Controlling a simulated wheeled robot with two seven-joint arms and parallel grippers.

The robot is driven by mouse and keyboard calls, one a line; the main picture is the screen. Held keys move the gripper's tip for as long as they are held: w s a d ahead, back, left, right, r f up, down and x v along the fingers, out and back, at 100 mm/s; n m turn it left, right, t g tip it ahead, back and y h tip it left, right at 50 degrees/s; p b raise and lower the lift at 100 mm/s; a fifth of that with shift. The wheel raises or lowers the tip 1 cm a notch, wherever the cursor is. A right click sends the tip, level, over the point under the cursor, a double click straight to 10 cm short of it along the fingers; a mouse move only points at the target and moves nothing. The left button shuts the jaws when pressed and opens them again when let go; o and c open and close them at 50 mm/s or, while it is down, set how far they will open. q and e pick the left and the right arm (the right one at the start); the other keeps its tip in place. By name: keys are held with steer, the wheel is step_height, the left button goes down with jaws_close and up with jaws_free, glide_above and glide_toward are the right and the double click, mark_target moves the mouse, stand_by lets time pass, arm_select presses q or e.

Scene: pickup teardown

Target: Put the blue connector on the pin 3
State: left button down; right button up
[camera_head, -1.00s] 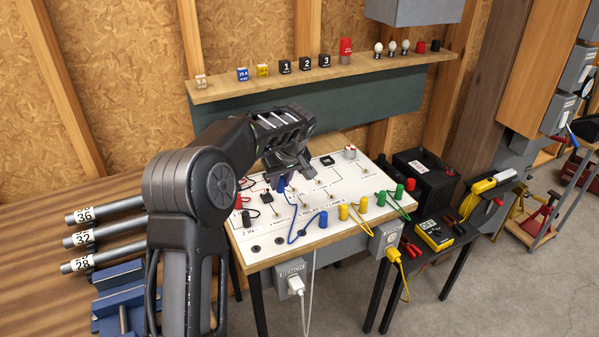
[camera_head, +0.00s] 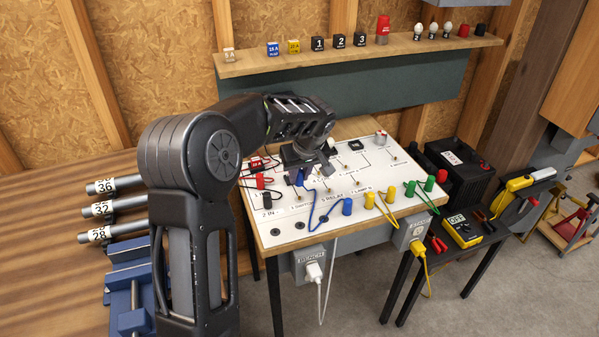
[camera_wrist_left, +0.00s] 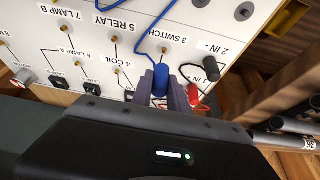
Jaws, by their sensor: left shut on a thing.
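My left gripper (camera_head: 301,168) is shut on a blue connector (camera_wrist_left: 160,80). It holds it above the left part of the white panel (camera_head: 385,180), and the connector also shows in the head view (camera_head: 299,177). A blue cable (camera_head: 322,208) runs from it to a second blue connector (camera_head: 347,206) at the panel's front. In the wrist view, the brass pin 3 (camera_wrist_left: 164,48) beside the "3 SWITCH" label is bare, just beyond the held connector. A gap between connector and pin shows in that view. My right gripper is not in view.
Red connectors (camera_head: 257,163) and a black connector (camera_wrist_left: 211,68) are close beside the held one. Yellow connectors (camera_head: 369,200) and green ones (camera_head: 410,189) stand to the right on the panel. A shelf (camera_head: 400,49) with small blocks hangs behind.

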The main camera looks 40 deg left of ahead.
mark_target(301, 185)
arm_select(q)
steer(key=shift+f+b, duration=0.7)
steer(key=shift+f, duration=1.1)
steer(key=shift+f+b, duration=0.95)
steer(key=c, duration=1.2)
jaws_free()
steer(key=shift+r, duration=0.1)
steer(key=b+v, duration=0.1)
steer(key=v, duration=0.6)
steer(key=shift+s+d+r, duration=0.1)
steer(key=shift+r, duration=0.3)
